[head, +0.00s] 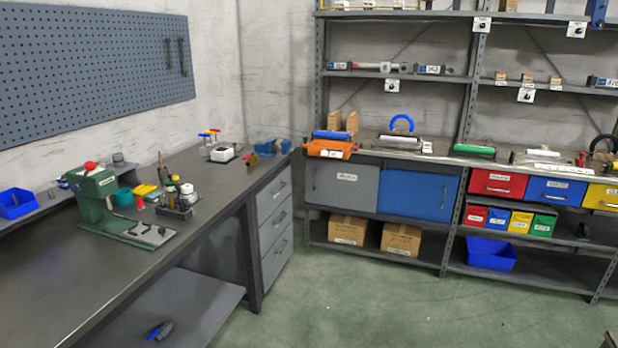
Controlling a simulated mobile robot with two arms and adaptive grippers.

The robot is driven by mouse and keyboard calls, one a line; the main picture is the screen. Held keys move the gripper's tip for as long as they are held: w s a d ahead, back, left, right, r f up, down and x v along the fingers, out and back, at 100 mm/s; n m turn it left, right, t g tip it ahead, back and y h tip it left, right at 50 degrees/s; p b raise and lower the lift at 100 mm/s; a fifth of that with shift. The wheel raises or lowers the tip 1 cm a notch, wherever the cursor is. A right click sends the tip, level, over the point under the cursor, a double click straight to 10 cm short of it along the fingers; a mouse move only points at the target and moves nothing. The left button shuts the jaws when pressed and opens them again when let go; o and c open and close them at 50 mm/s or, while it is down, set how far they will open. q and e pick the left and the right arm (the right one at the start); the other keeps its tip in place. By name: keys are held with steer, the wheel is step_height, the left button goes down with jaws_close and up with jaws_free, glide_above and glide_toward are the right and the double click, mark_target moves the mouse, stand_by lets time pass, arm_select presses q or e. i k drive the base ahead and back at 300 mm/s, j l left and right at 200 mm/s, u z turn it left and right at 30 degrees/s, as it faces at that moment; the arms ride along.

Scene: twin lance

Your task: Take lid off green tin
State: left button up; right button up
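I cannot make out a tin with a lid for certain. A small teal-green round container (124,197) stands on the workbench just right of the green machine; whether it has a lid is too small to tell. A green cylinder-like item (474,150) lies on the shelf counter at the right. Neither of my grippers is in view.
The dark workbench (60,285) runs along the left, its front part bare. The green machine (97,195), a yellow item (146,190) and a dark rack of small bottles (174,210) crowd its middle. Shelving (450,225) stands behind. The green floor (370,305) is open.

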mark_target(169, 180)
steer(key=i+u, duration=0.1)
steer(key=i, duration=0.55)
steer(key=i+u, duration=0.1)
steer(key=i, duration=0.55)
steer(key=i+l+u, duration=0.1)
steer(key=i, duration=0.6)
